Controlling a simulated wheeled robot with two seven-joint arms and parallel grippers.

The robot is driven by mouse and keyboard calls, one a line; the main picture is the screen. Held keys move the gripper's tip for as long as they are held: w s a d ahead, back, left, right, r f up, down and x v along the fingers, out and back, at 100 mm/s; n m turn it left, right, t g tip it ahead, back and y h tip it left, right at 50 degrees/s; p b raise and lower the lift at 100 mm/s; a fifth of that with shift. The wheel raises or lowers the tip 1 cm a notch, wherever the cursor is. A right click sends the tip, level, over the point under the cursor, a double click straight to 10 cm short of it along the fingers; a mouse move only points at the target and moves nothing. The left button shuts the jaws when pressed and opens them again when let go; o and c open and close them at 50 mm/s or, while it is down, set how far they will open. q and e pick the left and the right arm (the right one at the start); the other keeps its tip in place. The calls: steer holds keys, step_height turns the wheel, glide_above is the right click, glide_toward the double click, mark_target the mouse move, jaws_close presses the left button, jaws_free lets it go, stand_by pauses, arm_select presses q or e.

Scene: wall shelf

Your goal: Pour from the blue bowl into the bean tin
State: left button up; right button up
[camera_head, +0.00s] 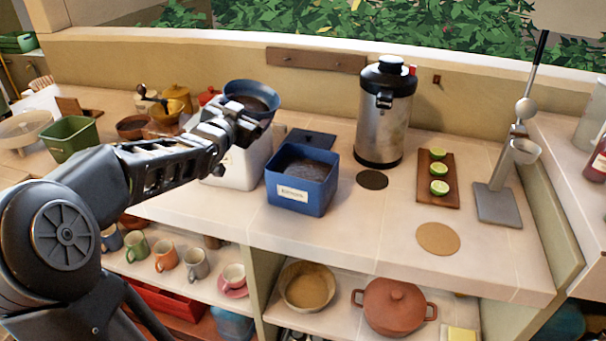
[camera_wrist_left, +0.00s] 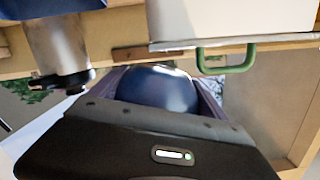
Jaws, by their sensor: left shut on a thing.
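The blue bowl (camera_head: 236,87) is raised above the counter, its rim dipping slightly to the right, with dark contents inside. My left gripper (camera_head: 241,112) is shut on it; the bowl's blue outside (camera_wrist_left: 160,88) shows between the fingers in the left wrist view. The open square blue tin (camera_head: 296,198), with a white label and dark contents, appears to be the bean tin. It stands upright on the counter, to the right of and below the bowl. The bowl is not over its opening. My right gripper is not in view.
A white container (camera_head: 243,169) stands under the bowl, partly hidden by my gripper. A steel urn (camera_head: 381,125) stands behind the blue tin on the right. A dark flat lid (camera_head: 312,138) lies behind the tin. The counter's front right has free room around a cork disc (camera_head: 438,239).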

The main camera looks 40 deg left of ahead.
mark_target(259, 120)
arm_select(q)
steer(key=shift+w+d+f+m, duration=0.15)
steer(key=shift+d+m, duration=0.2)
steer(key=shift+m, duration=0.05)
steer(key=shift+d+m+p, duration=0.3)
steer(key=shift+d+m, duration=0.15)
steer(key=shift+m, duration=0.05)
steer(key=shift+w+d+f+m+p, duration=0.15)
steer(key=shift+w+d+m+p, duration=0.05)
steer(key=shift+d+m+p, duration=0.25)
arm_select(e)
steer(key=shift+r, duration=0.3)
arm_select(q)
steer(key=shift+w+d+f+m+y+p, duration=0.2)
steer(key=shift+d+m+y+p, duration=0.25)
steer(key=shift+m+p, duration=0.5)
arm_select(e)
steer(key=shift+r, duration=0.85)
arm_select(q)
steer(key=shift+d+f+m+t+p, duration=0.35)
steer(key=shift+m+p, duration=0.3)
steer(key=shift+m, duration=0.25)
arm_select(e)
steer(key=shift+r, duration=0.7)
